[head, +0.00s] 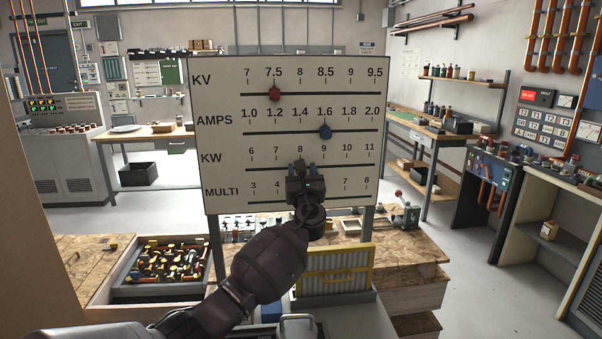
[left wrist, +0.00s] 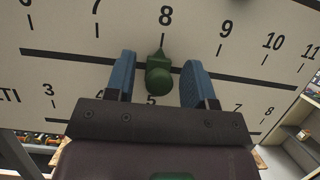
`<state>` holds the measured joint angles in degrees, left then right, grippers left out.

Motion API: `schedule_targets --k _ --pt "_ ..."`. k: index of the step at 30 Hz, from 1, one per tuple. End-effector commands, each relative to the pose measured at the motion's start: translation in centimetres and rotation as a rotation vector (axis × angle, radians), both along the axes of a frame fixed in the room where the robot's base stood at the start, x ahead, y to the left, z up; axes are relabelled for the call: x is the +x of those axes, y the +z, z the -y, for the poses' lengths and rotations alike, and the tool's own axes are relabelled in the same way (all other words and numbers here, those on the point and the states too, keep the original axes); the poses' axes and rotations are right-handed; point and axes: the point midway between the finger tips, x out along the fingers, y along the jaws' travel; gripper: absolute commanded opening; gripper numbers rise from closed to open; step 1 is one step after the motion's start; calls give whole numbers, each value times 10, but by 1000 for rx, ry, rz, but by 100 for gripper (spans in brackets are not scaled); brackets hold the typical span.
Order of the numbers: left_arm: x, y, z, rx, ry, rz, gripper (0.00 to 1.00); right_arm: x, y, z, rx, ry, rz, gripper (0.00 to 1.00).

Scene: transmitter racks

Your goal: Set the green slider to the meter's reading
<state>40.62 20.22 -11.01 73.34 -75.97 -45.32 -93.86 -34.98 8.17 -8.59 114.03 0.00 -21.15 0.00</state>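The green slider (left wrist: 159,76) sits on the KW scale line of the white board (head: 222,140), its pointer at about the 8 mark. My left gripper (left wrist: 158,66) is open, with one blue finger on each side of the slider and a visible gap on both sides. In the head view my left gripper (head: 306,170) is in front of the KW row and hides the slider and part of the MULTI row. I cannot pick out the meter or read its value in these frames. My right gripper is not in view.
A red slider (head: 275,94) is near 7.5 on the KV row, and a blue slider (head: 325,132) is near 1.6 on the AMPS row. Below stand a crate of fittings (head: 150,292) and a yellow-framed filter (head: 335,272). A console with green readouts (head: 62,108) is at the left.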

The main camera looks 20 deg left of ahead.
Motion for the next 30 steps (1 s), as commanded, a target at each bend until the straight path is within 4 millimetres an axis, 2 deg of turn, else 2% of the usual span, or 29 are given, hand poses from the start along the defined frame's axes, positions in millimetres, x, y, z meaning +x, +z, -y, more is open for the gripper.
schedule_targets --k 11,19,24,30 --pt "-4 -2 2 0 -1 0 50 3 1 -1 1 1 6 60" --pt "-36 -19 23 -2 -4 -1 50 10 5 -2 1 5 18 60" --pt "-60 -31 37 -2 -3 -1 50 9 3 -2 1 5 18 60" --pt "-79 -39 48 -1 0 0 50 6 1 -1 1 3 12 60"
